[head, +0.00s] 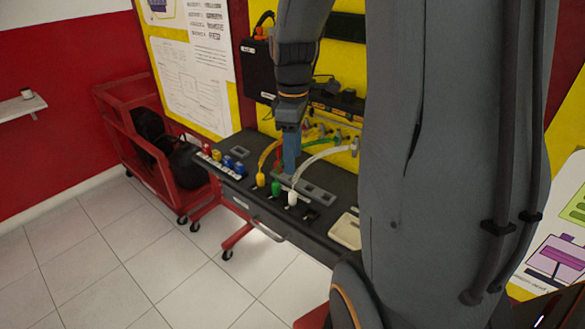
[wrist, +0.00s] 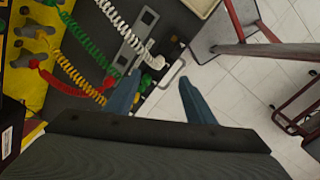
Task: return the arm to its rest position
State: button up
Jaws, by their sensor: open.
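My gripper (head: 290,150) is above the dark bench top in the head view, its blue fingers pointing down among the coiled cables. In the wrist view my gripper (wrist: 158,95) shows two blue fingers spread apart with nothing between them. My grey arm fills much of the right half of the head view and hides part of the bench. The bench (head: 262,217) holds yellow (head: 261,180), green (head: 276,188) and white (head: 292,198) plugs on coiled cables. In the wrist view a red cable (wrist: 70,72) also shows, at the left of the gripper.
Red, yellow and blue connectors (head: 224,160) stand at the bench's left end. A red cart (head: 128,135) with black items stands at the left. A yellow panel with a black box (head: 258,72) rises behind the bench. The tiled floor (head: 120,255) in front is clear.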

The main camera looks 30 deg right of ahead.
jog(key=shift+r, duration=0.9)
